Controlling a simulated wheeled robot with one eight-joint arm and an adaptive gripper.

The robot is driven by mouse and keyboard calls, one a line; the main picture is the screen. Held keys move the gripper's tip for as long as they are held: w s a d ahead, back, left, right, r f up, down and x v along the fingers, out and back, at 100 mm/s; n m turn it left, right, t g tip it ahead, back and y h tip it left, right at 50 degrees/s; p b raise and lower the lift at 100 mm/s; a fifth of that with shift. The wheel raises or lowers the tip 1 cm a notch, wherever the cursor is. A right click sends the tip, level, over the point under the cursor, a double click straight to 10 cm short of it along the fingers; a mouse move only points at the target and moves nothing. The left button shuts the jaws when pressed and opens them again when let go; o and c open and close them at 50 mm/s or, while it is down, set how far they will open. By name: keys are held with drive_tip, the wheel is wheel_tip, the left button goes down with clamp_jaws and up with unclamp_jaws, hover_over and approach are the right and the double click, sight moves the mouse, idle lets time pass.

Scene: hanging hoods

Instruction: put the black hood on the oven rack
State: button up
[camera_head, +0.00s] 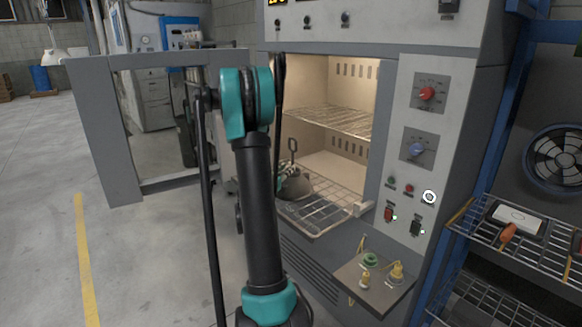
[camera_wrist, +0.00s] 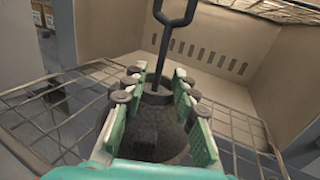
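The black hood (camera_head: 297,186) is a dark, dome-like piece with a tall loop hook on top. In the head view it is over the left part of the lower oven rack (camera_head: 325,212), apparently resting on it. In the wrist view the hood (camera_wrist: 160,125) is upright, with its hook rising behind. My gripper (camera_wrist: 160,80) has its green fingers on both sides of the hood's neck. Whether the pads touch it is unclear. In the head view my arm hides most of the gripper, and the hood's bottom edge is hard to see.
The oven door (camera_head: 95,130) stands open on the left. An upper rack (camera_head: 335,120) is inside the lit oven. A control panel (camera_head: 418,140) is on the right, with a small shelf (camera_head: 375,280) of yellow and green fittings below. A wire shelf (camera_head: 530,240) stands at far right.

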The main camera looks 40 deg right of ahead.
drive_tip(key=s+a+f+m+g+y, duration=0.1)
drive_tip(key=s+a+f+m+y, duration=0.3)
drive_tip(key=s+a+m, duration=0.3)
drive_tip(key=s+a+f+m+g+y, duration=0.1)
drive_tip(key=s+a+f+m+y, duration=0.3)
drive_tip(key=a, duration=1.4)
drive_tip(key=s+a+f+m+g+y, duration=0.2)
drive_tip(key=s+a+f+m+y, duration=0.2)
drive_tip(key=s+a+m+y, duration=0.4)
drive_tip(key=s+a+m, duration=0.4)
drive_tip(key=s+a, duration=0.1)
drive_tip(key=s, duration=0.1)
drive_tip(key=shift+s+a+f, duration=0.2)
drive_tip(key=shift+s+f, duration=0.1)
drive_tip(key=shift+f, duration=0.05)
